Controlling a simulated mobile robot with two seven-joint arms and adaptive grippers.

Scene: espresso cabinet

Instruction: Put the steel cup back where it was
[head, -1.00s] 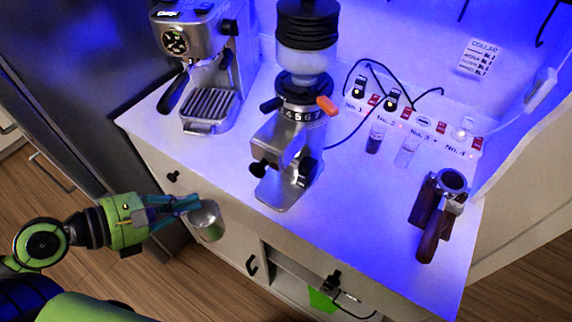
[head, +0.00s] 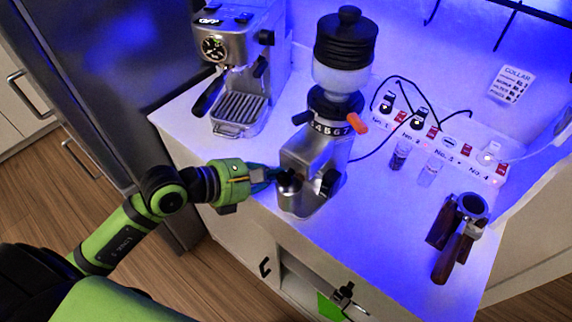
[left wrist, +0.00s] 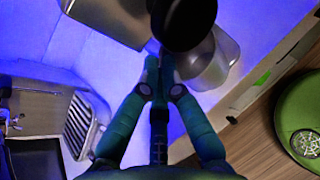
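My left gripper (head: 272,178) is at the front of the coffee grinder (head: 317,160), beside its black knob (head: 288,183). In the left wrist view its fingertips (left wrist: 160,75) are close together, at the near wall of the steel cup (left wrist: 207,68). The cup is partly covered by the black knob in that view. In the head view I cannot make the cup out apart from the grinder's metal. Whether the cup touches the grinder's base is not clear. My right gripper is not in view.
The espresso machine (head: 238,75) stands left of the grinder. Two small vials (head: 400,155) and a portafilter on a wooden stand (head: 458,235) are to the right. A labelled switch strip (head: 440,145) runs along the back.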

